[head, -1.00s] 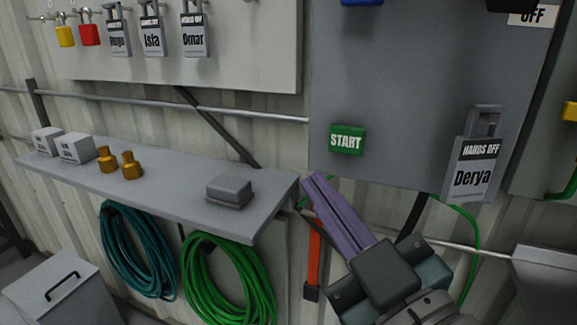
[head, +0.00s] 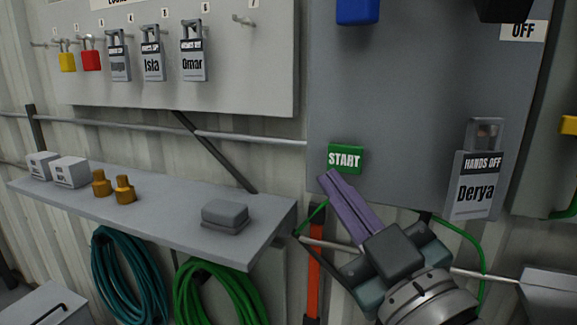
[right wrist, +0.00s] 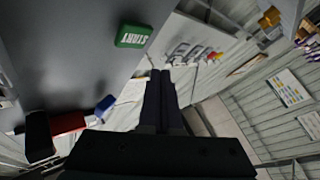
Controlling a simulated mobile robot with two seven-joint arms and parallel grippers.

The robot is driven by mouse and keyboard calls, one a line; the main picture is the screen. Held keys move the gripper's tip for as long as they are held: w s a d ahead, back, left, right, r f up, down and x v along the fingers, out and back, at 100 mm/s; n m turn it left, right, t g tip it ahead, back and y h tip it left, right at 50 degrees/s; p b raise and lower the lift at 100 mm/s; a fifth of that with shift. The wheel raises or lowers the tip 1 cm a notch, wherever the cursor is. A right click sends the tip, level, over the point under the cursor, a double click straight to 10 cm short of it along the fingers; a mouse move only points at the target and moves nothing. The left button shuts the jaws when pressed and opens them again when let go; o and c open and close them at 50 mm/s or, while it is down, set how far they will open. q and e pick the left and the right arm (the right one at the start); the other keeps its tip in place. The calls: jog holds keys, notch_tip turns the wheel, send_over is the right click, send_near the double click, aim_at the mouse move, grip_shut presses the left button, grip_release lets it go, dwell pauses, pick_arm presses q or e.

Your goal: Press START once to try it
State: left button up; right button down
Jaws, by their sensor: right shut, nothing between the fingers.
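The green START button (head: 345,158) sits low on the left of the grey panel (head: 420,110) in the head view. It also shows in the right wrist view (right wrist: 133,37), beyond the fingertips and to their left. My right gripper (head: 328,176) is shut and empty, its purple fingers side by side. In the head view its tips are just below the button's lower left edge. Whether they touch it I cannot tell; in the right wrist view the tips (right wrist: 160,73) look apart from it. My left gripper is not in view.
A padlock tagged Derya (head: 474,187) hangs on the panel's lower right. A grey shelf (head: 150,216) at the left holds brass fittings (head: 124,189) and a grey box (head: 225,214). Green hose (head: 215,295) hangs below. A padlock board (head: 250,80) is on the wall.

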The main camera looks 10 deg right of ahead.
aim_at(329, 154)
jog(key=w+d, duration=0.1)
jog(key=w+d+b, duration=0.1)
jog(key=w, duration=0.1)
jog(key=shift+w+d, duration=0.15)
jog(key=shift+w, duration=0.05)
dwell(0.3)
dwell(0.9)
dwell(0.7)
jog(key=shift+w+d+b, duration=0.25)
jog(key=shift+w+b, duration=0.05)
jog(key=shift+w, duration=0.05)
